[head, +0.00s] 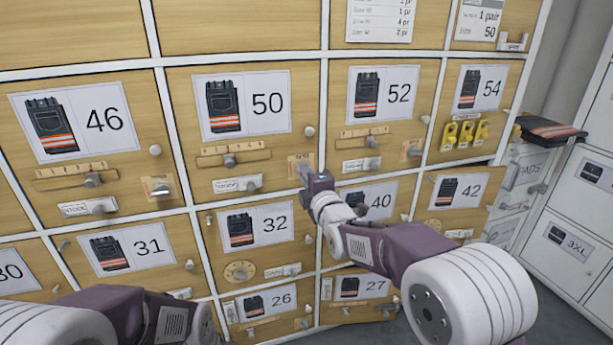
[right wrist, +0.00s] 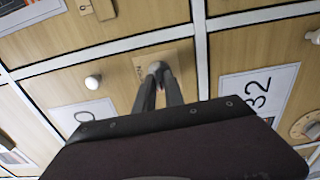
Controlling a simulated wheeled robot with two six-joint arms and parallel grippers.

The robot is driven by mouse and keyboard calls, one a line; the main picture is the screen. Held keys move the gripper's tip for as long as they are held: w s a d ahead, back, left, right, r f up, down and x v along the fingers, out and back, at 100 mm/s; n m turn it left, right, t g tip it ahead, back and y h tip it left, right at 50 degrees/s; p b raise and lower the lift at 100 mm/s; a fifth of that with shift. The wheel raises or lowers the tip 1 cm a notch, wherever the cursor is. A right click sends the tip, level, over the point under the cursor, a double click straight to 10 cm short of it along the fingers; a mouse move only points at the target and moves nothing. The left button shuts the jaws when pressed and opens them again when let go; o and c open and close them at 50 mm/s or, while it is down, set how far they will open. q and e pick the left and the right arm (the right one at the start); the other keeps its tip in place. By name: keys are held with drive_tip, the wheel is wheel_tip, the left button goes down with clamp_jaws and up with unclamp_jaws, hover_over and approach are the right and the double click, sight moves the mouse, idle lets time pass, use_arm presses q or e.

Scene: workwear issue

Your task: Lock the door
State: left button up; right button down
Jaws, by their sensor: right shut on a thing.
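The door numbered 50 (head: 285,80) is in the upper middle of the head view and looks flush with its frame. Its small lock plate (head: 292,163) is at its lower right corner, and the same plate shows in the right wrist view (right wrist: 174,60). My right gripper (head: 304,172) is at this plate. In the right wrist view its two fingers (right wrist: 157,80) are shut on a small metal turn piece (right wrist: 156,66) on the plate. The fingertips partly hide the piece, so its exact angle is unclear. My left arm shows at the bottom left, but its gripper does not show.
Door 50 also has a round knob (head: 310,131) and a slider bar (head: 205,160). Door 52 (head: 400,75) is to the right and door 32 (head: 215,245) below. Yellow tags (head: 466,132) hang on door 54. A folded garment (head: 548,128) lies on the low cabinet at right.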

drive_tip(key=c, duration=1.4)
unclamp_jaws()
drive_tip(key=shift+c, duration=0.2)
drive_tip(key=p+v, duration=0.2)
drive_tip(key=v, duration=0.7)
